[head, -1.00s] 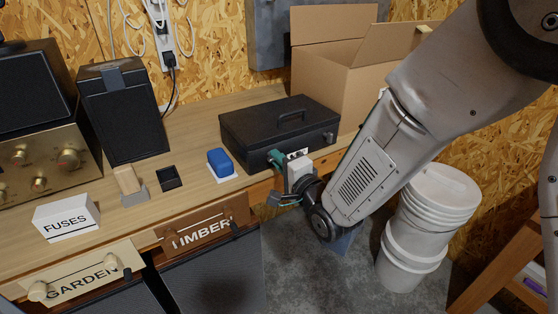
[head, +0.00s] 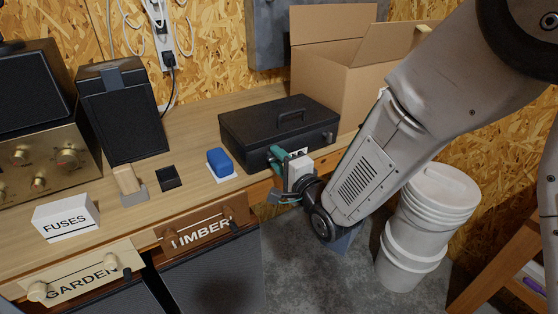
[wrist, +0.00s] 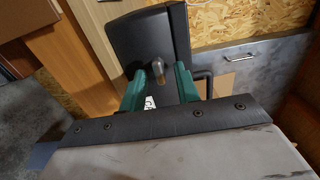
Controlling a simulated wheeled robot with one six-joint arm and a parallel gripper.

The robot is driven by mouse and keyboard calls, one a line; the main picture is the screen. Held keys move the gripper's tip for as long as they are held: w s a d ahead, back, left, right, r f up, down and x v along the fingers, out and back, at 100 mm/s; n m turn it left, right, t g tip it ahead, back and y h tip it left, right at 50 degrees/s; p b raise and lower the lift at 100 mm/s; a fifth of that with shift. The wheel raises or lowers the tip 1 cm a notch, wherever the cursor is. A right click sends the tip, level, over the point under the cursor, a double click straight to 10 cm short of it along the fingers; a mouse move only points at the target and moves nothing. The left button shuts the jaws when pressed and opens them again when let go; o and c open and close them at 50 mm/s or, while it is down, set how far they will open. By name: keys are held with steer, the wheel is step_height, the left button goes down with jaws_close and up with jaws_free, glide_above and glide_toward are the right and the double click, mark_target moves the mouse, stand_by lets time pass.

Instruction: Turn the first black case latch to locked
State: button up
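The black case (head: 262,125) stands shut on the bench, its handle on the lid. My gripper (head: 277,158) is at the left part of the case's front face. In the wrist view, my gripper's two teal fingers (wrist: 159,70) are apart, one on each side of a small metal latch (wrist: 158,72) on the black case (wrist: 140,40). I see gaps between the latch and both fingers. In the head view, my gripper hides this latch. A second latch (head: 328,136) shows farther right on the front face. I cannot read the locked mark.
A blue block (head: 220,161) on a white base, a small dark tray (head: 168,177) and a wooden block in a grey holder (head: 130,185) stand left of the case. An open cardboard box (head: 335,75) is behind it. White buckets (head: 415,230) stand on the floor at right.

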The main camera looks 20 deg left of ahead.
steer(key=v, duration=0.7)
steer(key=shift+s+d, duration=0.25)
steer(key=shift+d, duration=0.05)
